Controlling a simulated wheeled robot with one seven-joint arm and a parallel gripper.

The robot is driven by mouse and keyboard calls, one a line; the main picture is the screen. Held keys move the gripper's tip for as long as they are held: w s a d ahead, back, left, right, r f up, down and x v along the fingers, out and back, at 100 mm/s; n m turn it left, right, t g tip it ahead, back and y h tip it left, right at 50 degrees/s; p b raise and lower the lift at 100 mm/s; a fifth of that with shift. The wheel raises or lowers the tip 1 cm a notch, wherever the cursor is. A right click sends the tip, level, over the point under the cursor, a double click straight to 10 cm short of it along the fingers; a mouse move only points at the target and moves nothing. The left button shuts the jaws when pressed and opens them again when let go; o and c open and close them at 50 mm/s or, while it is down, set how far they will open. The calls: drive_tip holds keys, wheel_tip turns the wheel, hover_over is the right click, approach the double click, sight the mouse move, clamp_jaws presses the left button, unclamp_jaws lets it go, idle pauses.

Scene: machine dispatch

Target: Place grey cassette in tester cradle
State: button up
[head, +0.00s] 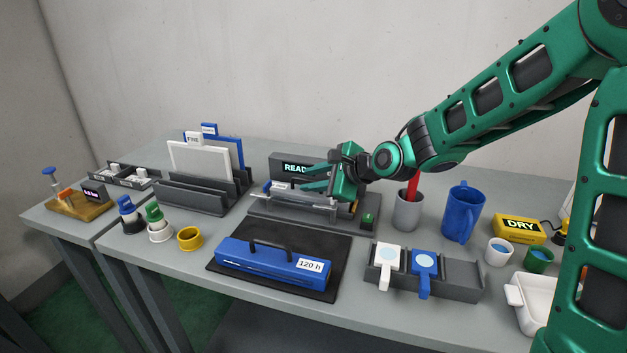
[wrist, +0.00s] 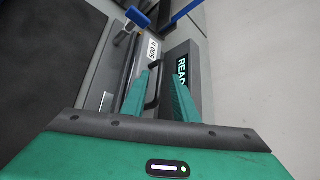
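The grey cassette (head: 300,199) lies in the tester cradle (head: 290,212), below a display that reads "READ", with its end partly covered. In the wrist view the grey cassette (wrist: 128,84) shows a white label and a black handle. My gripper (head: 310,183) is over the cassette, its two green fingers reaching left in the head view. In the wrist view my gripper (wrist: 158,82) has its fingers apart, with the black handle between them. I see a gap beside the handle, so it does not look clamped.
A blue cassette (head: 270,262) marked "120 h" lies on a black mat (head: 337,250) in front of the tester. A blue-ended lever (wrist: 138,17) stands at the cradle's end. A grey cup (head: 408,211) and a blue mug (head: 462,212) stand right. A slotted rack (head: 195,197) stands left.

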drive_tip(key=v, duration=1.2)
idle(0.3)
